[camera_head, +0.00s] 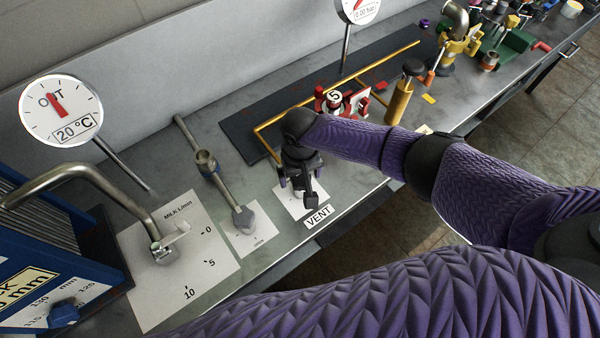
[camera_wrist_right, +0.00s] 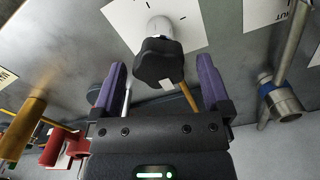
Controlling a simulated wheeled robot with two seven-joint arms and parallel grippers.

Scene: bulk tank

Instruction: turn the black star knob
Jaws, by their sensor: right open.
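The black star knob (camera_wrist_right: 160,63) shows in the right wrist view, on a pale rounded stem over a white card (camera_wrist_right: 125,24). My right gripper (camera_wrist_right: 162,75) is open, with one purple finger on each side of the knob and visible gaps between. In the head view my right gripper (camera_head: 300,183) points down over the white card beside the VENT label (camera_head: 318,216). There the gripper mostly covers the knob, and I cannot separate the two clearly. My left gripper is not in view.
A steel pipe with a blue-grey end (camera_head: 243,218) stands left of the gripper. A yellow pipe (camera_head: 268,146) and red parts with a number 5 disc (camera_head: 334,97) lie behind it. The OUT gauge (camera_head: 60,112) is at far left. The bench's front edge is close.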

